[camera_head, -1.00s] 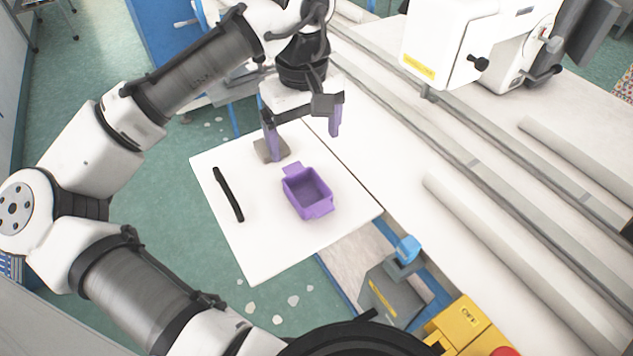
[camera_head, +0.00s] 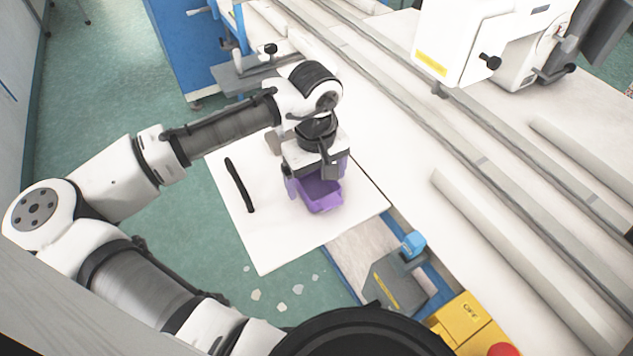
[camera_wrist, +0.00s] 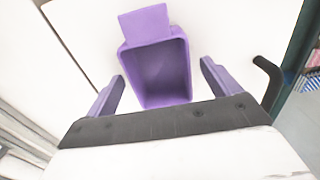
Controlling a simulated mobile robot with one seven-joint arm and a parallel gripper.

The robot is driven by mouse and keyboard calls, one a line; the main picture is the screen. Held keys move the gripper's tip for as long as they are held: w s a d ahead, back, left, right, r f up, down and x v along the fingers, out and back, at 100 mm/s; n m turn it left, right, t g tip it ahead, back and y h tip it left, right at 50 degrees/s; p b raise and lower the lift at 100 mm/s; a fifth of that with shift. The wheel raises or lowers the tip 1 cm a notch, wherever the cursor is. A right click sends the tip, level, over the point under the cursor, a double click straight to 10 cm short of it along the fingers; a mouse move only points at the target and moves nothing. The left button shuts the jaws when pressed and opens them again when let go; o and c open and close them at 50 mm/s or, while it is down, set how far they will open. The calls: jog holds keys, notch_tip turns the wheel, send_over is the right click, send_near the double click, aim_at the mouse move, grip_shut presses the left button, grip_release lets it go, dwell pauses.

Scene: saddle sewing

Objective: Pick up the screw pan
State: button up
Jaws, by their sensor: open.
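The screw pan is a small purple open box (camera_head: 322,194) with a flat tab on one side, on the white board (camera_head: 270,245). My gripper (camera_head: 318,180) is over it in the head view and hides its rear part. In the wrist view the pan (camera_wrist: 158,70) lies between and ahead of my two purple fingers, its tab at the top of the picture. My gripper (camera_wrist: 162,88) is open, with a visible gap between each finger and the pan's walls. The pan looks empty.
A black bar (camera_head: 239,185) lies on the board left of the pan; it also shows in the wrist view (camera_wrist: 268,80). A white sewing machine (camera_head: 480,45) stands at the upper right beside long rails. A grey block with a blue top (camera_head: 400,280) is at the front right.

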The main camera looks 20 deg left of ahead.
jog(key=c, duration=1.1)
